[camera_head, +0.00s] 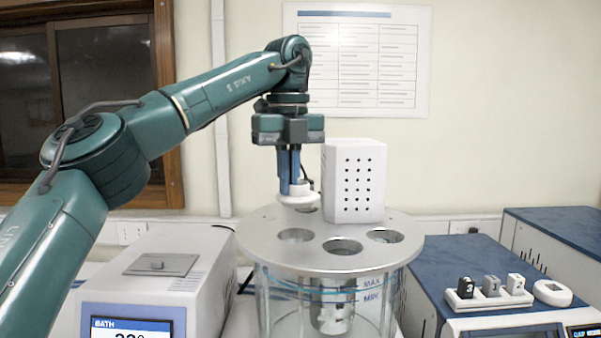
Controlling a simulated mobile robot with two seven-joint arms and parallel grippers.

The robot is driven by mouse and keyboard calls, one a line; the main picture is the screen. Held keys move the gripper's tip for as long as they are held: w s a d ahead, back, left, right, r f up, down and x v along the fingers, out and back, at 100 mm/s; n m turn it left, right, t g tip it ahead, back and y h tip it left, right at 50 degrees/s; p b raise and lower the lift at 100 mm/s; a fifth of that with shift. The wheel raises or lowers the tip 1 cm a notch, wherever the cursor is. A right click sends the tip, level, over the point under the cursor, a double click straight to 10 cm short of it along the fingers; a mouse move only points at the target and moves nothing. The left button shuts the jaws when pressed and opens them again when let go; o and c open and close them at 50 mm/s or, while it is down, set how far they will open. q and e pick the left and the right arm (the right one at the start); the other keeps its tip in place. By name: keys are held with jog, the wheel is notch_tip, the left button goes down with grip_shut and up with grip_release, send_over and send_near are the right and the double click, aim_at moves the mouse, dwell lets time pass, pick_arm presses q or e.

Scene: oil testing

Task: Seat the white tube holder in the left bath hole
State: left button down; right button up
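The white tube holder (298,201) is at the back left of the round metal bath lid (265,250). My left gripper (291,188) points straight down with its blue fingers close together on the top of the holder. The holder looks upright; its lower part is hidden or too small to make out, and I cannot tell whether it touches the lid. The left bath hole (295,236) shows empty in front of the holder. Two more holes show in the lid, the front one (342,246) and the right one (384,236). My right gripper is not in view.
A white perforated box (354,182) stands on the lid, close to the right of my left gripper. The glass bath (375,300) is below. A bath control unit (160,275) stands left. Small numbered blocks (491,286) and a white timer (552,292) sit at right.

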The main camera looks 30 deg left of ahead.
pick_arm(q)
jog(key=shift+s+f, duration=0.15)
jog(key=shift+f, duration=1.25)
jog(key=shift+s+f, duration=0.15)
jog(key=shift+f, duration=1.2)
jog(key=shift+f+b, duration=0.45)
jog(key=shift+f, duration=0.1)
jog(key=c, duration=2.1)
grip_release()
jog(key=shift+o, duration=0.9)
